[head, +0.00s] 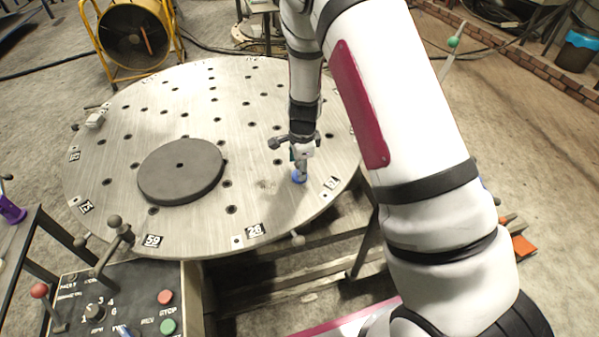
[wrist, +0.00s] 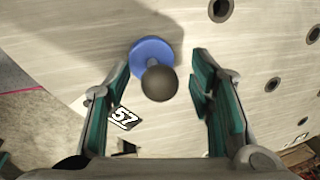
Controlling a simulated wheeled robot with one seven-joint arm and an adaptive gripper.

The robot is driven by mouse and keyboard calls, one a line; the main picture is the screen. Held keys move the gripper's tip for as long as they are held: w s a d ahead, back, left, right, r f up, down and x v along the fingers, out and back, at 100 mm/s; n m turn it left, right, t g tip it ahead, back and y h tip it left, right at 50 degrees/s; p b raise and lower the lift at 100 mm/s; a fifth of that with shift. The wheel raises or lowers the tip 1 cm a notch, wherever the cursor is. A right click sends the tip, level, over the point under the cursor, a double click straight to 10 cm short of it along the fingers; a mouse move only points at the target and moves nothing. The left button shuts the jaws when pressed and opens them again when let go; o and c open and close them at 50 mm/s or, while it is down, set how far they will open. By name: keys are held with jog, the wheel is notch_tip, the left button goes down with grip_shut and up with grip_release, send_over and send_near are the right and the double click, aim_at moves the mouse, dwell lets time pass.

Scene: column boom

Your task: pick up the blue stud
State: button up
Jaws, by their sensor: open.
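The blue stud (head: 299,177) stands on the round metal table near its right front edge. In the wrist view the blue stud (wrist: 153,53) shows as a blue round base with a dark ball-shaped knob (wrist: 159,83) on top. My gripper (wrist: 160,75) is open, with one finger on each side of the stud and gaps on both sides. I cannot tell how high the fingertips are over the table. In the head view my gripper (head: 300,165) points down over the stud and partly hides it.
The round metal table (head: 185,95) has many holes and number labels. A dark grey disc (head: 181,170) lies on it, left of the stud. Clamp handles (head: 116,230) stick out at its rim. A control panel (head: 125,295) stands in front, and a yellow-framed fan (head: 135,35) behind.

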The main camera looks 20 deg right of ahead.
grip_shut()
jog(key=shift+r, duration=0.1)
jog(key=shift+r, duration=0.45)
notch_tip(320, 180, up, 2)
jog(key=shift+r, duration=0.15)
jog(key=shift+s+r, duration=0.2)
jog(key=shift+s, duration=0.4)
jog(key=s+r, duration=0.1)
jog(key=s, duration=1.3)
jog(key=shift+s+r, duration=0.15)
jog(key=shift+s, duration=0.25)
